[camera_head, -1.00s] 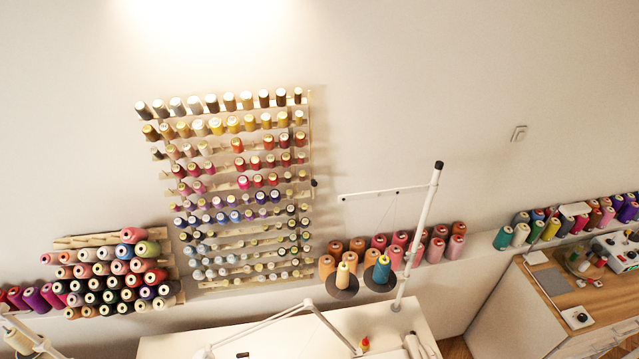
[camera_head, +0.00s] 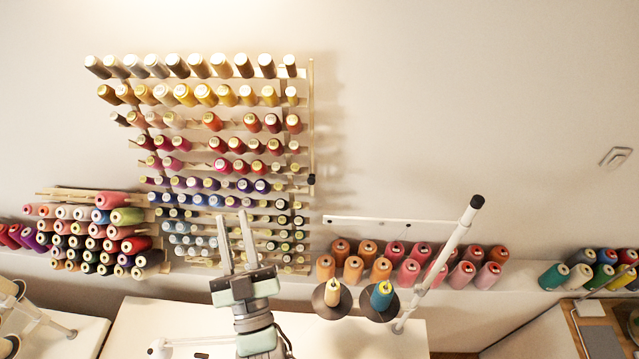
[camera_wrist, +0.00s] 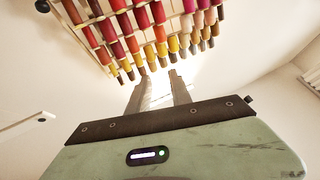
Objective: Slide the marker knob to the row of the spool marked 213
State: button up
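The dark marker knob (camera_head: 311,180) sits on a thin vertical rod (camera_head: 311,100) along the right edge of the wall spool rack (camera_head: 302,72). It is level with the purple spool row, about mid-height. In the wrist view the knob (camera_wrist: 42,6) shows at the top left corner, beside the rod. The spools have pale round ends, but no number is legible, so I cannot tell which is marked 213. My gripper (camera_head: 232,216) is in front of the rack's lower rows, left of and below the knob. Its two fingers (camera_wrist: 158,88) are apart, with nothing between them.
Cone spools (camera_head: 408,270) line the ledge to the right of the rack. A white thread stand pole (camera_head: 440,255) with a horizontal bar (camera_head: 375,220) rises at lower right. A stacked spool holder (camera_head: 90,195) is at left.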

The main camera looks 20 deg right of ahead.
jog(key=w+d+f+m+g+h+b, duration=0.1)
jog(key=d+f+m+g+h, duration=0.1)
jog(key=d+f+g+h, duration=0.3)
jog(key=m+g+b, duration=0.3)
send_near(311, 182)
jog(key=x, duration=0.8)
jog(key=shift+w, duration=0.1)
jog(key=shift+c, duration=0.6)
grip_shut()
